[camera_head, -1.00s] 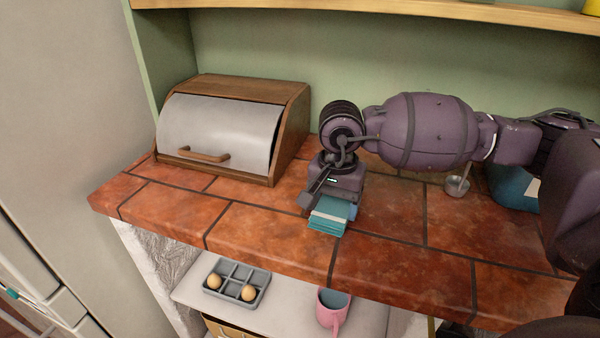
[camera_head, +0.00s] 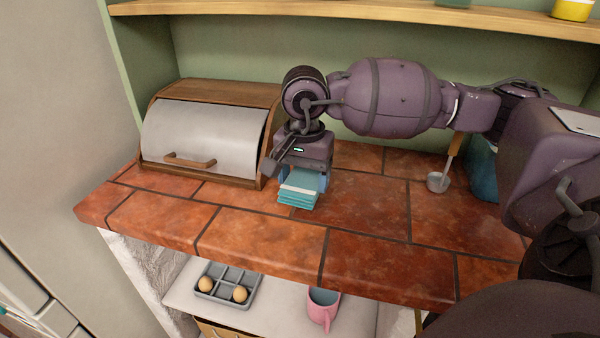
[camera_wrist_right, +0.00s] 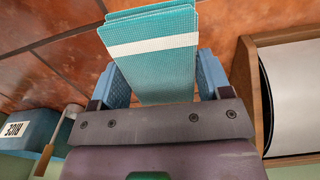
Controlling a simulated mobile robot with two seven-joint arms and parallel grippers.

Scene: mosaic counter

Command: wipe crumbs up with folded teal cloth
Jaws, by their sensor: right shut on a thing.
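The folded teal cloth (camera_head: 298,199) has several layers and a white stripe. It is in my right gripper (camera_head: 303,178), which points down at the tiled counter (camera_head: 365,205) in front of the bread box's right side. In the right wrist view the cloth (camera_wrist_right: 152,62) sits between the two blue fingers of the right gripper (camera_wrist_right: 162,82), shut on it. The cloth is on or just above the tiles; I cannot tell which. I make out no crumbs; the cloth and gripper hide the tiles under them. My left gripper is not in view.
A wooden bread box (camera_head: 205,135) with its metal door down stands close left of the gripper. A scoop (camera_head: 438,181) and a blue container (camera_head: 484,172) stand to the right. Below the counter, a shelf holds an egg tray (camera_head: 228,284) and pink mug (camera_head: 323,308).

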